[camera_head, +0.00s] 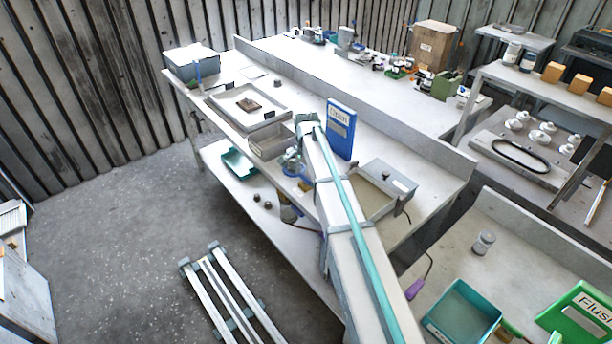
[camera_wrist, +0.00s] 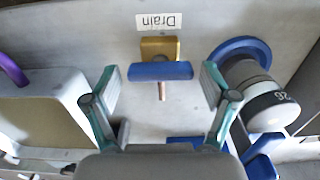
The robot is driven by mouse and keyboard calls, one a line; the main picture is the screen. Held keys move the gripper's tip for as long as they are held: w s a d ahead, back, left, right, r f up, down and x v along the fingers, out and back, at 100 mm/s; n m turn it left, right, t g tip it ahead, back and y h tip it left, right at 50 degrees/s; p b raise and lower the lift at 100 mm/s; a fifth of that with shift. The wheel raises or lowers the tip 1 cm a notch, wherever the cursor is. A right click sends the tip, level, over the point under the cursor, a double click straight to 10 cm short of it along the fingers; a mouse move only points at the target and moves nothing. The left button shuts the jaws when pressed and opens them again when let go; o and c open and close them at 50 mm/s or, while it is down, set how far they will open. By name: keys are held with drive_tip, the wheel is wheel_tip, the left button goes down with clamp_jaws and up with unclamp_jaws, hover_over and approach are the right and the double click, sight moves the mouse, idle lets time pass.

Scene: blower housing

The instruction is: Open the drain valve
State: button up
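In the wrist view, the drain valve has a brass-yellow body (camera_wrist: 159,46) and a blue bar handle (camera_wrist: 160,71) lying crosswise in the picture. A thin copper-coloured stem (camera_wrist: 162,92) sticks out below the handle. An upside-down label reading "Drain" (camera_wrist: 159,20) is on the grey surface above it. My gripper (camera_wrist: 160,82) is open, with one teal finger to the left of the handle and one to the right. Both fingers are apart from the handle, and nothing is between them touching either. In the head view my arm and wrist hide most of the valve area.
A grey-and-white cylinder with a blue ring (camera_wrist: 240,52) stands close to my right finger. A tan-bottomed tray (camera_wrist: 35,125) and a purple handle (camera_wrist: 12,66) are at left. On the bench, a blue binder (camera_head: 341,128) and a grey bin (camera_head: 270,142) flank my wrist.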

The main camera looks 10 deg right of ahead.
drive_tip(key=c, duration=0.7)
drive_tip(key=shift+n, duration=0.3)
drive_tip(key=n+b, duration=0.1)
drive_tip(key=n, duration=0.2)
drive_tip(key=n+b, duration=0.1)
drive_tip(key=n, duration=0.4)
drive_tip(key=shift+b, duration=0.3)
drive_tip(key=n, duration=0.3)
drive_tip(key=shift+n+b, duration=0.3)
drive_tip(key=shift+b, duration=0.05)
drive_tip(key=shift+n, duration=1.9)
